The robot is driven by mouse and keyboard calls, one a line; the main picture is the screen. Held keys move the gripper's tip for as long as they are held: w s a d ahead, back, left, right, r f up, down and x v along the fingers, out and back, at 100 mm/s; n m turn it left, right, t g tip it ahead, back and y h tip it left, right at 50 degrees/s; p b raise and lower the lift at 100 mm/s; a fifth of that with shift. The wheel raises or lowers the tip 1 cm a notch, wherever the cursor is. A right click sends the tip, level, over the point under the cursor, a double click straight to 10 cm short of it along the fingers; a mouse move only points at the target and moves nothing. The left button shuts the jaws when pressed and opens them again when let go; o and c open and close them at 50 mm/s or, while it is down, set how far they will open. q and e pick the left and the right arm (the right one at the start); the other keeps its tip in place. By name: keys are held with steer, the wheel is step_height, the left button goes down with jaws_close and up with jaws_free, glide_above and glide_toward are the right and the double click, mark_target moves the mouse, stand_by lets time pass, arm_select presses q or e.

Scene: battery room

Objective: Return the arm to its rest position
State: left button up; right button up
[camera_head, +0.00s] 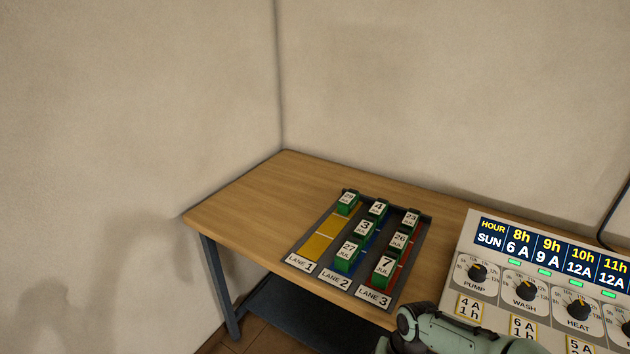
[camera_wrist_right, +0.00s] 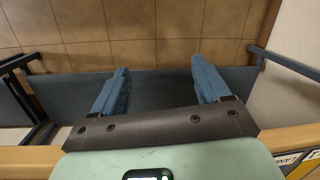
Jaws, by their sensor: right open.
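My right arm (camera_head: 455,332) shows at the bottom of the head view, in front of the table's front edge; its gripper is out of that view. In the right wrist view my right gripper (camera_wrist_right: 158,88) has its two blue fingers wide apart with nothing between them. It points down past the table edge, over a dark lower shelf and the tiled floor. My left gripper is in neither view.
A wooden table (camera_head: 240,205) stands in the corner against the walls. A lane tray (camera_head: 322,270) holds several green battery blocks with date labels. A control panel (camera_head: 500,262) with dials stands at the right. The table's left end is clear.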

steer(key=s+a+f+y+p, duration=0.1)
steer(key=s+f, duration=0.4)
steer(key=f, duration=0.4)
steer(key=s+a+f+y+p, duration=0.1)
steer(key=s+a+f, duration=0.1)
steer(key=s+f, duration=0.45)
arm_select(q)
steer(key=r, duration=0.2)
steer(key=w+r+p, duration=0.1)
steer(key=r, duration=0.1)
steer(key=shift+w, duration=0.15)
arm_select(e)
steer(key=s+f, duration=0.9)
steer(key=s, duration=0.2)
steer(key=shift+s+a, duration=0.15)
steer(key=shift+s, duration=0.25)
